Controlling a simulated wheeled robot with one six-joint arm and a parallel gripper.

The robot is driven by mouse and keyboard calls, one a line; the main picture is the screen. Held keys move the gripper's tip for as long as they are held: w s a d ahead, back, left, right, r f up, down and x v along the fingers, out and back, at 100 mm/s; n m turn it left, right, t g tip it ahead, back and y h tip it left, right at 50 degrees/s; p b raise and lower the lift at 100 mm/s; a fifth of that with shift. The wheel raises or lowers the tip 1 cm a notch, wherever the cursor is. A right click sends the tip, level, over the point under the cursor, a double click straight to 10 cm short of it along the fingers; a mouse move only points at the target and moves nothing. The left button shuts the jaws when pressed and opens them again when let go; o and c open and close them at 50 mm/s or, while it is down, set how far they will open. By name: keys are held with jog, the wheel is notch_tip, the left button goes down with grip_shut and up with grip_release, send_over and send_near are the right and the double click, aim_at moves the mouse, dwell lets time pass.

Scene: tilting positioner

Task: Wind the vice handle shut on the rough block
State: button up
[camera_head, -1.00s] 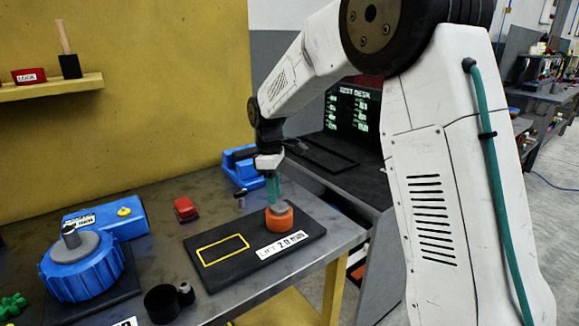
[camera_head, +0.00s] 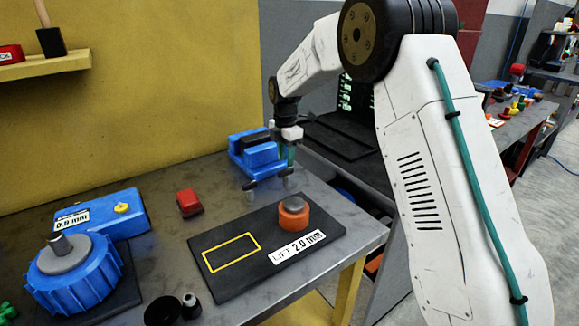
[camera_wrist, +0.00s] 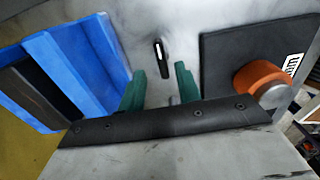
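A blue vice (camera_head: 250,158) stands at the back right of the bench. A dark block, which looks like the rough block (camera_head: 258,138), sits between its jaws; in the wrist view the block (camera_wrist: 30,92) lies beside the blue jaw. A short dark handle with a pale end (camera_head: 250,186) stands in front of the vice. The handle also shows beyond my fingers in the wrist view (camera_wrist: 162,60). My gripper (camera_head: 289,155) points down at the vice's right side. Its two green fingers (camera_wrist: 161,88) are apart, with nothing seen held between them. The exact gap to the handle is unclear.
A red block (camera_head: 189,203), a blue box (camera_head: 118,212) and a blue ribbed dial (camera_head: 75,282) stand to the left. Bare bench lies around the red block.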

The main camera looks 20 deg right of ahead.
aim_at(286, 169)
jog(key=shift+f, duration=2.1)
